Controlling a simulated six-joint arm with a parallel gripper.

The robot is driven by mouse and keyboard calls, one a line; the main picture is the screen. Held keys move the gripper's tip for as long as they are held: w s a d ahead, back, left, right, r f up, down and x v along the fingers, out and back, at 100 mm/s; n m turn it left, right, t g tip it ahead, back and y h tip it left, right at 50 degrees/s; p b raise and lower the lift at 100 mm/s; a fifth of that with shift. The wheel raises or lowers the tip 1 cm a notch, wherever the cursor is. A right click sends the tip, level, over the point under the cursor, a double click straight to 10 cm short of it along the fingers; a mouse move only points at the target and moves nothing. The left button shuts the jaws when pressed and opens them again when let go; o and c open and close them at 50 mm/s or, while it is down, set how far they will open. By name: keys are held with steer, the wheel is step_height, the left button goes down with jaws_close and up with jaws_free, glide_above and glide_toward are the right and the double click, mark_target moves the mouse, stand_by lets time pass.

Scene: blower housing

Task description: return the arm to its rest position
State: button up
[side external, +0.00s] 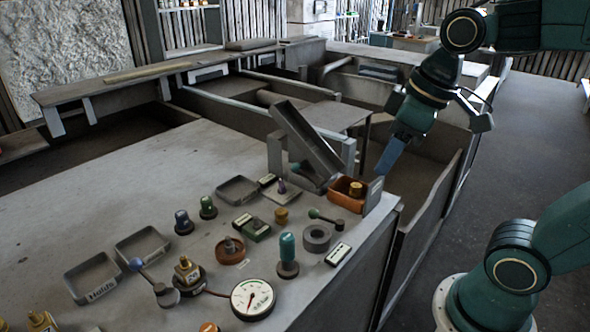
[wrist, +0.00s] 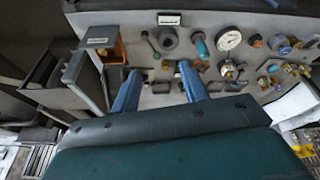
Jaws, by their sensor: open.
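My arm reaches in from the right in the side external view. My gripper (side external: 388,160) hangs in the air near the table's far right corner, above and behind an orange bin (side external: 347,196). In the wrist view the two blue fingers of my gripper (wrist: 158,85) stand well apart.
The grey table (side external: 110,215) carries a sloped chute (side external: 307,140), a gauge (side external: 253,299), a grey ring (side external: 316,238), empty trays (side external: 143,247) and several knobs and valves. A small upright plate (side external: 373,195) stands at the edge beside the bin. Floor is open at right.

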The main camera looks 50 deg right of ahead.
steer(key=shift+s+d+f+m+t, duration=0.1)
steer(key=shift+s+f+m+t, duration=0.3)
steer(key=shift+s, duration=0.4)
steer(key=shift+s+d+f+m+t, duration=0.2)
steer(key=shift+s+m, duration=0.25)
steer(key=shift+s, duration=0.3)
steer(key=shift+s+d+f+m+t, duration=0.1)
steer(key=shift+s+f+m+t, duration=0.3)
steer(key=shift+s, duration=0.4)
steer(key=shift+r, duration=0.15)
